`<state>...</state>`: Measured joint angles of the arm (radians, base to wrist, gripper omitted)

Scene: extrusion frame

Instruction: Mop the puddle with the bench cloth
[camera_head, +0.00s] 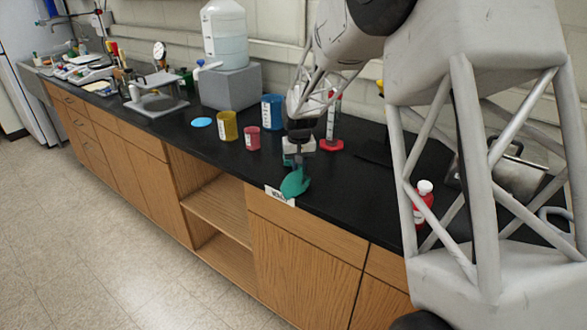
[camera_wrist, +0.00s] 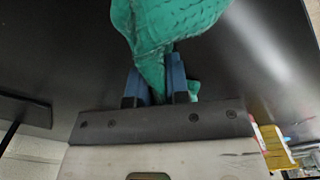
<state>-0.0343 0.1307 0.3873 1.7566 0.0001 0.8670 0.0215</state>
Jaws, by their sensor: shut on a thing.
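My gripper (camera_head: 298,162) is shut on a teal-green cloth (camera_head: 295,183), which hangs below the fingers at the front edge of the black counter. In the wrist view the blue-padded fingers (camera_wrist: 160,78) pinch a narrow part of the cloth (camera_wrist: 172,25), and the rest spreads out beyond the fingertips. A flat light-blue patch (camera_head: 201,122), which looks like the puddle, lies on the counter to the left of my gripper, apart from the cloth. The cloth partly covers a white label (camera_head: 276,193) at the counter edge.
A yellow cup (camera_head: 227,126), a pink cup (camera_head: 252,138) and a blue cup (camera_head: 271,111) stand between the patch and my gripper. A grey block (camera_head: 232,87) with a water carboy (camera_head: 224,35) is behind. A red-based cylinder (camera_head: 332,143) stands beside my gripper.

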